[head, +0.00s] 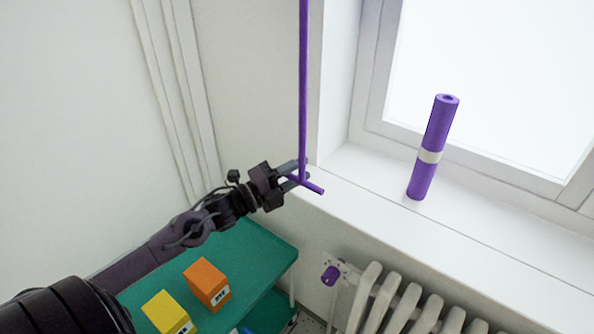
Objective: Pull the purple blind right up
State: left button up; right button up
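A thin purple rod (303,80) hangs down from the top edge of the head view, left of the window. It ends in a short purple crossbar handle (314,187). My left gripper (299,173) is at this lower end. Its two fingers look apart, one above and one below the near end of the crossbar, with a gap between them. Whether a finger touches the handle I cannot tell. No blind cloth shows in the visible part of the window (480,70). My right gripper is not in view.
A purple roll with a white band (420,178) stands on the white windowsill (375,185). A radiator (405,305) with a purple knob (330,276) is below. A green table (262,262) holds an orange box (205,284) and a yellow box (168,315).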

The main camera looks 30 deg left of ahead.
pick_arm(q)
jog(key=shift+c, duration=0.2)
grip_shut()
jog(key=shift+r, duration=0.1)
